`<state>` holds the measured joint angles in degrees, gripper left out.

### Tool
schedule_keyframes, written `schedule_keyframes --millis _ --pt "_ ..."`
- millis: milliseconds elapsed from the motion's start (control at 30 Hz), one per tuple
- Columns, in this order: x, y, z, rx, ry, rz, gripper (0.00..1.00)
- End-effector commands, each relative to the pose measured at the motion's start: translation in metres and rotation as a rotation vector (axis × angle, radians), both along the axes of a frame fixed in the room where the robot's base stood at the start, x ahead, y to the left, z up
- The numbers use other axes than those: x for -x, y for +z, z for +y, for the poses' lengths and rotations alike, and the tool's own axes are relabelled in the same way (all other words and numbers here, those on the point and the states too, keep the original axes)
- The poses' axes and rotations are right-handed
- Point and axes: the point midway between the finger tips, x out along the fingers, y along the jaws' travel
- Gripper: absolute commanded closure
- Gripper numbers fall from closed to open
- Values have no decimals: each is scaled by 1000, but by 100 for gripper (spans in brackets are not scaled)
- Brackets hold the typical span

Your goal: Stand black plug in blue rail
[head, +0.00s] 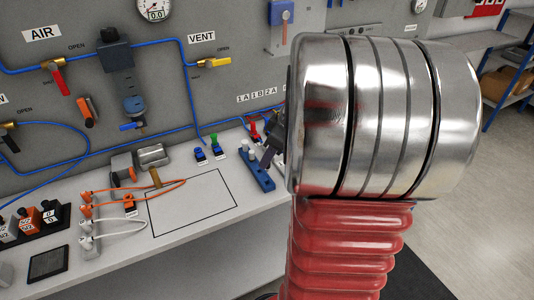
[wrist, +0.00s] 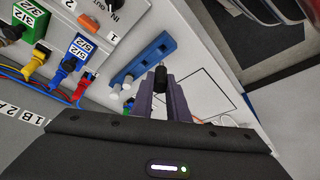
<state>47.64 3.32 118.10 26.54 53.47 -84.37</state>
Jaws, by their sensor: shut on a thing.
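The black plug (wrist: 160,77) is held upright-looking between the two dark fingers of my gripper (wrist: 160,88) in the wrist view. My gripper is shut on it. The blue rail (wrist: 151,55) lies just beyond the fingertips, running diagonally, with white plugs (wrist: 120,88) at its lower left end. In the head view the blue rail (head: 262,178) lies on the bench, just left of my arm. The plug is hidden there by my arm, and only a grey part of my gripper shows beside the rail. I cannot tell whether the plug touches the rail.
Blue and green fittings (head: 200,154) stand left of the rail on the bench, and a red one (head: 255,131) behind it. A black-outlined rectangle (head: 193,203) on the bench is mostly clear. Orange and white cables (head: 120,223) lie further left. A grey panel with blue piping rises behind.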

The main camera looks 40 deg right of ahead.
Motion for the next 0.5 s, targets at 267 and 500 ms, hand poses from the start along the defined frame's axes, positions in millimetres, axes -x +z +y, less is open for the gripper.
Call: schedule_keyframes --millis 267,500 --pt "-1 0 1 2 7 -1 100" --pt "-1 -5 2 0 9 0 100"
